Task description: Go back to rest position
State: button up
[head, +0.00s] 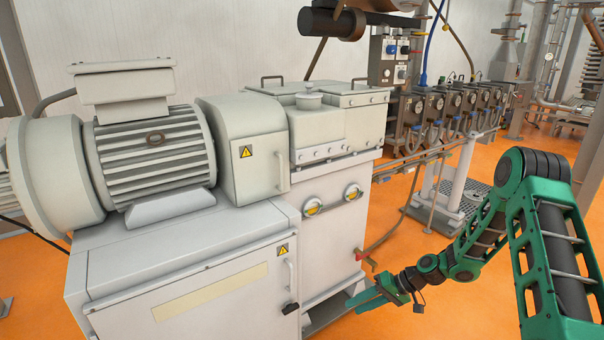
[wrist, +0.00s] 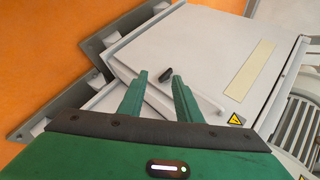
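My gripper (head: 366,298) is at the lower middle of the head view, at the end of my green arm. It is beside the lower right side of the grey machine cabinet (head: 225,300), low above the floor. In the wrist view my gripper (wrist: 158,82) shows two green fingers standing apart with nothing between them. Beyond the fingertips are the cabinet's pale door and a small black handle (wrist: 166,75). I cannot tell whether a finger touches the cabinet.
A large motor (head: 150,150) sits on the cabinet at left. A red-handled valve (head: 362,256) on a pipe is just above my gripper. A row of gauges and hoses (head: 450,105) stands behind. The orange floor (head: 420,270) is open around my arm.

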jog(key=s+d+r+m+h, duration=0.1)
jog(key=s+d+r+h, duration=0.3)
jog(key=s+d+r, duration=0.45)
jog(key=s+d+r+m+h, duration=0.1)
jog(key=s+d+r+h, duration=0.4)
jog(key=d+r, duration=0.6)
jog(key=s+d+r+m, duration=0.1)
jog(key=s+r, duration=0.3)
jog(key=s, duration=0.4)
jog(key=s+d+r+m+g, duration=0.1)
jog(key=s+r, duration=0.3)
jog(key=s, duration=0.4)
jog(key=s+d+r+m, duration=0.1)
jog(key=s+r+m, duration=0.2)
jog(key=s, duration=0.6)
jog(key=shift+r+h, duration=0.3)
jog(key=shift+r, duration=0.45)
jog(key=shift+s+d, duration=0.1)
